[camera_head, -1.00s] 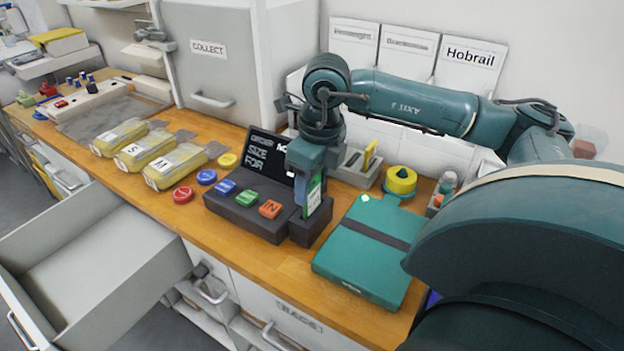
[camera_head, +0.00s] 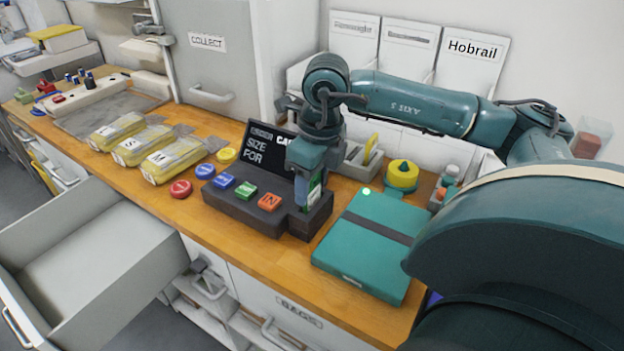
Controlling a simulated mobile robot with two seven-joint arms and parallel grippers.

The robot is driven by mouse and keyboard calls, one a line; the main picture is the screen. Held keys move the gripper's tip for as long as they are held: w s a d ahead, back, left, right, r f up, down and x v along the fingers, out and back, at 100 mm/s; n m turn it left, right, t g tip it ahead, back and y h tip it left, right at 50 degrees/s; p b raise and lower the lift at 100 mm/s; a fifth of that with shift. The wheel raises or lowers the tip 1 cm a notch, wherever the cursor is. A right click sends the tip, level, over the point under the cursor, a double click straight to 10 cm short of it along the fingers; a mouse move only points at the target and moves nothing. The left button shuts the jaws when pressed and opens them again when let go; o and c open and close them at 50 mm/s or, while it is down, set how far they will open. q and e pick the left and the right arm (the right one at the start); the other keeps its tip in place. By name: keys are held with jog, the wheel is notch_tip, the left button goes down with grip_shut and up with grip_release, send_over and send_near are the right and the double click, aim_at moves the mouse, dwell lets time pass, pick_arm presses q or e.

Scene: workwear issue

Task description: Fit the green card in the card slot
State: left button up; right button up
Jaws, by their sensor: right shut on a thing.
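My right gripper (camera_head: 308,192) points down and is shut on the green card (camera_head: 316,192). The card stands upright, its face partly covered by the fingers. Its lower edge meets the top of the black block (camera_head: 312,222) at the right end of the button console; the lower part of the card is out of sight there, seemingly in the card slot. The slot's opening is hidden by the card and gripper. My left gripper is not in view.
The console (camera_head: 240,213) has blue, green and orange buttons, with a black screen (camera_head: 265,150) behind. A teal case (camera_head: 370,250) lies close to the right. Yellow packs (camera_head: 170,164) lie at left. An open drawer (camera_head: 95,245) juts out in front.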

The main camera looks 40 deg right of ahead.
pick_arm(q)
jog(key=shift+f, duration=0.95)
pick_arm(e)
jog(key=shift+f, duration=0.2)
jog(key=o, duration=1)
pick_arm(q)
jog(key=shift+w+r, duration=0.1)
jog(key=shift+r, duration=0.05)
pick_arm(e)
jog(key=shift+r, duration=0.1)
jog(key=shift+r+p, duration=0.25)
jog(key=shift+p, duration=0.05)
jog(key=shift+r+p, duration=3.05)
jog(key=shift+r, duration=1.35)
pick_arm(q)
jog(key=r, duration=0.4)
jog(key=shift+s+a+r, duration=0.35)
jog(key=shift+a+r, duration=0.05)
pick_arm(e)
jog(key=shift+f, duration=0.1)
